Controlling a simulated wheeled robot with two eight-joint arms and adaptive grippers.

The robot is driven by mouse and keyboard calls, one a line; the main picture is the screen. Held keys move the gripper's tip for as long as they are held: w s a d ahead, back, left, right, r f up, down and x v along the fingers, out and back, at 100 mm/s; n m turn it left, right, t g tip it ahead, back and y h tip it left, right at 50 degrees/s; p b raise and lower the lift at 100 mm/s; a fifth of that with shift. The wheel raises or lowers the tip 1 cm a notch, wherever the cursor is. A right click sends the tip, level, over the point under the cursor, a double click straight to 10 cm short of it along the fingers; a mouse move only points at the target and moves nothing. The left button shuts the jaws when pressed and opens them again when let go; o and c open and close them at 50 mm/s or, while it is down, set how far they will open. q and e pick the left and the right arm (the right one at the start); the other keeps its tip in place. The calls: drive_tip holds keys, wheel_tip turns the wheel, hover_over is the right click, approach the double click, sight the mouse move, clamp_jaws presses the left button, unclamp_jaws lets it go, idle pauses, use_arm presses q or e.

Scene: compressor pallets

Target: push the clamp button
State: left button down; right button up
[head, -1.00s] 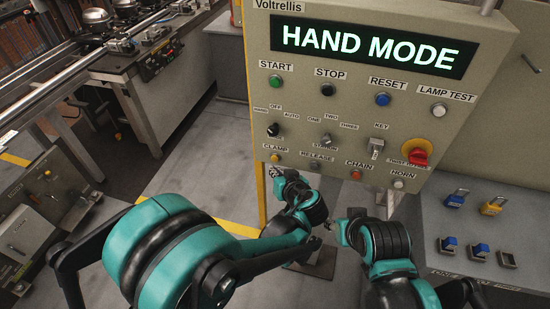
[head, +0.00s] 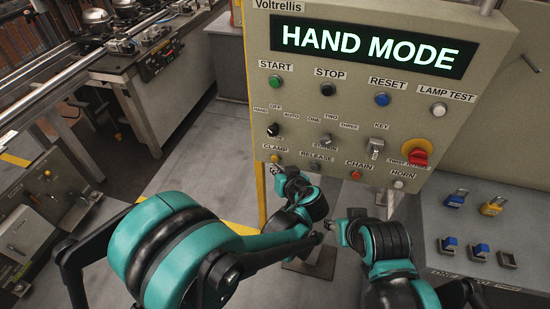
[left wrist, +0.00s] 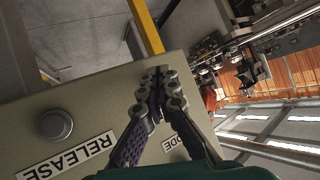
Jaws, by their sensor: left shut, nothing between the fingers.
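The yellow clamp button (head: 275,158) is under the CLAMP label at the lower left of the grey control panel (head: 390,95). My left gripper (head: 278,168) is just below it in the head view, close to the panel face. In the left wrist view the left gripper (left wrist: 161,78) is shut and empty, its fingertips over the panel near its edge. The clamp button is not visible there; the fingers may hide it. I cannot tell whether they touch it. My right gripper (head: 333,225) is lower, below the panel, its fingers too small to read.
The release button (left wrist: 56,125) lies beside the left gripper in the left wrist view. The chain button (head: 355,174) and red emergency knob (head: 418,154) are farther right. A yellow post (head: 261,195) runs below the panel's left edge.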

use_arm(q)
drive_tip(key=shift+w, duration=0.15)
idle(0.5)
drive_tip(key=shift+w+d, duration=0.15)
drive_tip(key=shift+w, duration=0.15)
drive_tip(key=shift+w+d, duration=0.1)
drive_tip(key=shift+w, duration=0.1)
idle(0.5)
drive_tip(key=shift+s+a, duration=0.25)
drive_tip(key=shift+s, duration=0.45)
drive_tip(key=s+a, duration=0.2)
drive_tip(key=s, duration=0.3)
drive_tip(key=shift+s+b, duration=0.3)
drive_tip(key=shift+s, duration=0.05)
idle(0.8)
